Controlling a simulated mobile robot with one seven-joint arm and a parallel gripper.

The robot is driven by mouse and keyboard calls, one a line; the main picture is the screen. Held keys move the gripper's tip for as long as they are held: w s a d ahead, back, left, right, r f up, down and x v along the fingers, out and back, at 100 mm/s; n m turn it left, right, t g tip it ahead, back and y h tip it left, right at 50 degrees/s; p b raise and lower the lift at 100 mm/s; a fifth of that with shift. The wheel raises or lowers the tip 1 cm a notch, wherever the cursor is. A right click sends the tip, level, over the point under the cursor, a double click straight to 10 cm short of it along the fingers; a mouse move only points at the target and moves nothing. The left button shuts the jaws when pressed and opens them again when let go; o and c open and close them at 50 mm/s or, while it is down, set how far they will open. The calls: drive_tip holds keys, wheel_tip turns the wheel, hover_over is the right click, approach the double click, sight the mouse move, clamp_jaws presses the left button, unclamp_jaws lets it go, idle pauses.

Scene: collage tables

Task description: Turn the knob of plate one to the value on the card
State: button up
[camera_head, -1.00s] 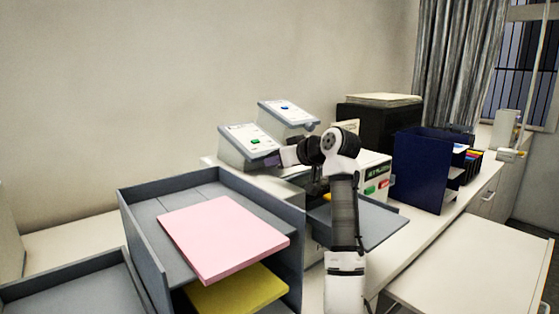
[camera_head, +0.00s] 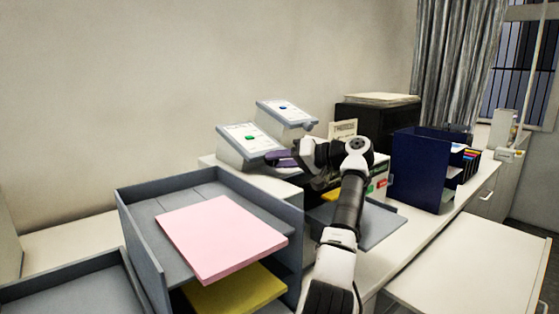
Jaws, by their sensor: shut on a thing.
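Two grey, sloped plates with white faces stand on the counter by the wall. The nearer plate (camera_head: 237,151) has a green mark (camera_head: 250,138); the farther plate (camera_head: 272,119) has a blue one (camera_head: 283,107). I cannot read which is plate one. A grey knob-like lump (camera_head: 310,125) shows at the farther plate's lower right. My gripper (camera_head: 277,158), purple at its tip, is at the nearer plate's lower right edge. It is shut on what appears to be that plate's knob, which the fingers hide. A cream card (camera_head: 343,129) with dark lettering, too small to read surely, stands behind my arm.
A grey tray stack (camera_head: 135,216) with pink (camera_head: 224,239) and yellow (camera_head: 236,291) sheets stands in front. A black box (camera_head: 375,118), a navy file holder (camera_head: 418,170) and a grey tray (camera_head: 381,228) are to the right. My arm crosses the counter's middle.

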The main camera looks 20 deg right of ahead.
drive_tip(key=shift+d+m+y, duration=0.1)
drive_tip(key=shift+m+y, duration=0.3)
drive_tip(key=shift+y, duration=0.2)
idle(0.3)
drive_tip(key=o, duration=1)
